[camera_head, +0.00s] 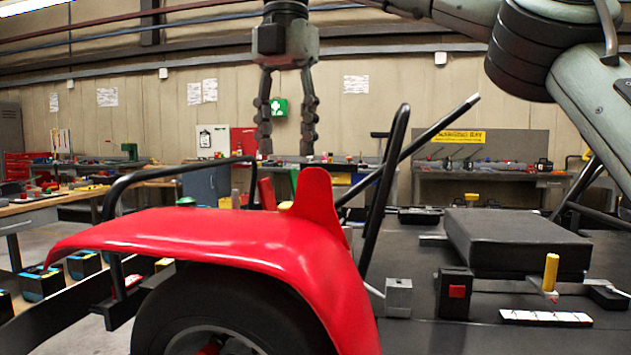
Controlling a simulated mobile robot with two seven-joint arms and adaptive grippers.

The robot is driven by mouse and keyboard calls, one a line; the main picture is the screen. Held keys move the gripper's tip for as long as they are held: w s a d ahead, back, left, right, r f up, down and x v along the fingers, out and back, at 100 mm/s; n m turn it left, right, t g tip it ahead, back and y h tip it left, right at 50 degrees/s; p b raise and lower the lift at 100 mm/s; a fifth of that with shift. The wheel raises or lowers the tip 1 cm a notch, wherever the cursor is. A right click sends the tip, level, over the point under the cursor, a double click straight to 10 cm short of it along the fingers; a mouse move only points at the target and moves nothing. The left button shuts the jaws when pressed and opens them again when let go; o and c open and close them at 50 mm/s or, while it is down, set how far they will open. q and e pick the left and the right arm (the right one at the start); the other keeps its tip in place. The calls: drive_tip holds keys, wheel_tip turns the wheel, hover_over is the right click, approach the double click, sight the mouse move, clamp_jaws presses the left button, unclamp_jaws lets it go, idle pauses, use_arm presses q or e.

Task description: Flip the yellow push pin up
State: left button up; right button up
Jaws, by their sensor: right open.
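The yellow push pin (550,272) stands roughly upright at the right, on the dark surface of the kart stand (430,337). A small red part shows at its foot, next to a grey metal bar. My right gripper (286,148) hangs from the top, left of centre, fingers pointing down. Its fingers are spread and nothing is between them. It is well to the left of the pin and higher in the picture, apart from it. My left gripper is not in view.
A red fender (230,240) over a black tyre (235,300) fills the front left. Black tubes (385,185) rise beside it. A dark padded block (515,240) lies behind the pin. A black box with a red button (455,292) and a white strip (545,317) are near the pin.

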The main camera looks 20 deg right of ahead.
sight(289, 203)
drive_tip(key=shift+s+d+f, duration=0.1)
drive_tip(key=shift+d, duration=0.2)
wheel_tip(289, 203, down, 7)
drive_tip(key=shift+a+f, duration=0.15)
drive_tip(key=shift+f, duration=0.05)
clamp_jaws()
idle(0.4)
